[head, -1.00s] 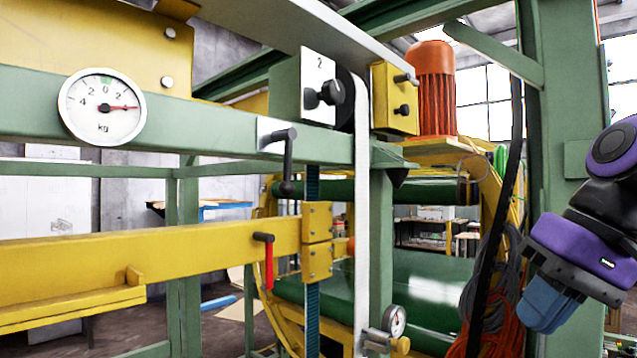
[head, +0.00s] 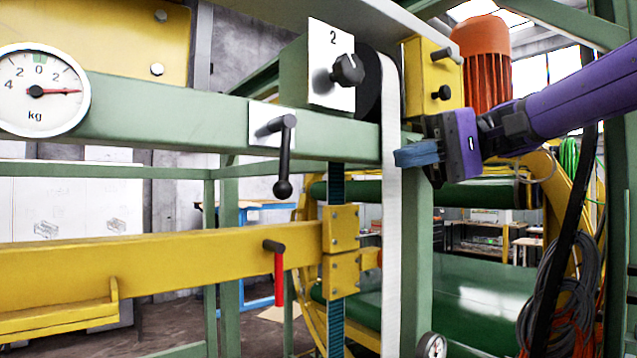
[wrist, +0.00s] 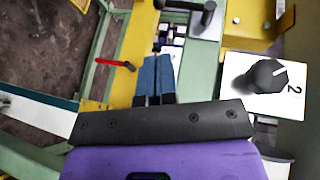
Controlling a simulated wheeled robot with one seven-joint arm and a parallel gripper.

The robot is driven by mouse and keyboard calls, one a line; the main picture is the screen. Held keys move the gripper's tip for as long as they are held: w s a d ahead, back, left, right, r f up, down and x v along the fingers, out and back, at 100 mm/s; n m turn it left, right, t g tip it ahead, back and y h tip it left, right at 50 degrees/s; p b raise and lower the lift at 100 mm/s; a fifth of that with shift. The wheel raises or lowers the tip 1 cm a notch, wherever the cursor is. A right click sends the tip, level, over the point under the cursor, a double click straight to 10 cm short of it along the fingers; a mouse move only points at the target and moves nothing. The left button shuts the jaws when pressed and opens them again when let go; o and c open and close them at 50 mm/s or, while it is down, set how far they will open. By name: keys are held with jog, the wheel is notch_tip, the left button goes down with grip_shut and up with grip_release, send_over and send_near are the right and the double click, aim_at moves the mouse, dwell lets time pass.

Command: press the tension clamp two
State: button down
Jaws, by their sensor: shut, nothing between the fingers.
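A white plate marked 2 (head: 331,64) carries a black knob (head: 347,70) on the green beam. In the wrist view the knob (wrist: 266,76) is right of my fingers. A black lever handle with a ball end (head: 284,155) hangs from a smaller white plate, lower left of the knob. Which part is the tension clamp, I cannot tell for sure. My gripper (head: 398,157), with blue fingers, is shut and empty. It points left, to the right of the lever and below the knob, by the white strap in the picture. In the wrist view the fingers (wrist: 157,62) are together.
A round kg gauge (head: 38,90) is at the left. A red-handled lever (head: 278,275) sits on the yellow bar (head: 170,265) below. The white strap (head: 391,220) and green post (head: 417,260) stand close to my gripper. An orange motor (head: 486,65) is behind.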

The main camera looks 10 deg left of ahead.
jog(key=x, duration=1.4)
jog(key=shift+a+f, duration=0.1)
dwell(0.4)
